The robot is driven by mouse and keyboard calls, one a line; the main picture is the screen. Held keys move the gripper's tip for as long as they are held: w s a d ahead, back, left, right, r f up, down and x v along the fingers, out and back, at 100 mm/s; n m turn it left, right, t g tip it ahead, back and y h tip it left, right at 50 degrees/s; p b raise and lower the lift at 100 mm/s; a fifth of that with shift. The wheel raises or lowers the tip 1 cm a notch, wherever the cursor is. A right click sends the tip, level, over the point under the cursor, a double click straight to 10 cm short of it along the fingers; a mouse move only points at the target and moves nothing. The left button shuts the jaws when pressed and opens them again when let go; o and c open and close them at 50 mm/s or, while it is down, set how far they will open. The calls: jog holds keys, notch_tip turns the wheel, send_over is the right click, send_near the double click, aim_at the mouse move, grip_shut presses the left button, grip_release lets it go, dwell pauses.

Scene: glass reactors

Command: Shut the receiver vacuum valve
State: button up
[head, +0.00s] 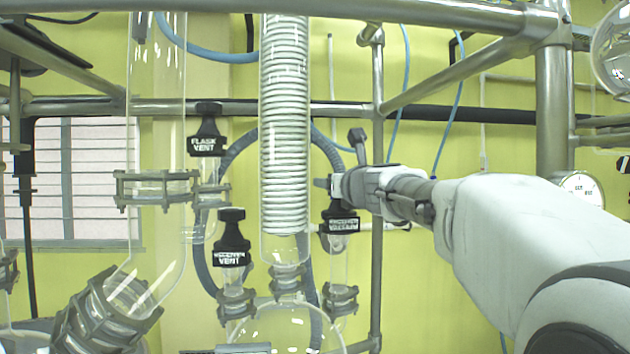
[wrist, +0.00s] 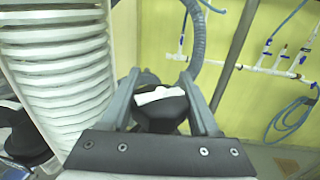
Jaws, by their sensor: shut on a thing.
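The receiver vacuum valve (head: 340,222) is a black knob with a white label on a glass stem, right of the coiled condenser in the head view. My gripper (head: 335,187) reaches in from the right and is at the top of this knob. In the wrist view the black knob (wrist: 160,112) sits between the two fingers of my gripper (wrist: 160,88), which is shut on it. The fingers and the wrist hide part of the knob's top. The opening inside the valve cannot be seen.
The receiver vent valve (head: 231,238) and flask vent valve (head: 207,140) stand left. The glass coil condenser (head: 285,130) is close beside my gripper. A metal post (head: 377,270) rises behind it. A round glass vessel (head: 285,330) is below. Blue-handled piping (wrist: 275,70) is on the wall.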

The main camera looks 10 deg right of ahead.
jog(key=m+h, duration=0.1)
jog(key=h, duration=0.1)
jog(key=m+h+p, duration=0.1)
jog(key=m+h, duration=0.1)
jog(key=h, duration=0.1)
jog(key=d+m+h, duration=0.1)
jog(key=m+h, duration=0.1)
jog(key=h, duration=0.1)
jog(key=shift+g+p, duration=0.3)
jog(key=shift+p, duration=0.05)
jog(key=shift+s+d+m+g+h, duration=0.1)
jog(key=shift+d+m+g+h, duration=0.1)
jog(key=shift+m+g+h, duration=0.45)
jog(key=shift+s+d+m+g+h, duration=0.1)
jog(key=shift+d+m+g+h, duration=0.15)
jog(key=shift+m+h, duration=0.7)
jog(key=shift+s+d+m+g+h, duration=0.15)
jog(key=shift+m+g+h, duration=0.3)
jog(key=shift+h, duration=0.65)
jog(key=o, duration=1.1)
jog(key=b+v, duration=0.3)
jog(key=v, duration=1.4)
jog(key=shift+s+a+b, duration=0.1)
jog(key=shift+a+b, duration=0.05)
jog(key=shift+b, duration=0.15)
jog(key=shift+o, duration=0.2)
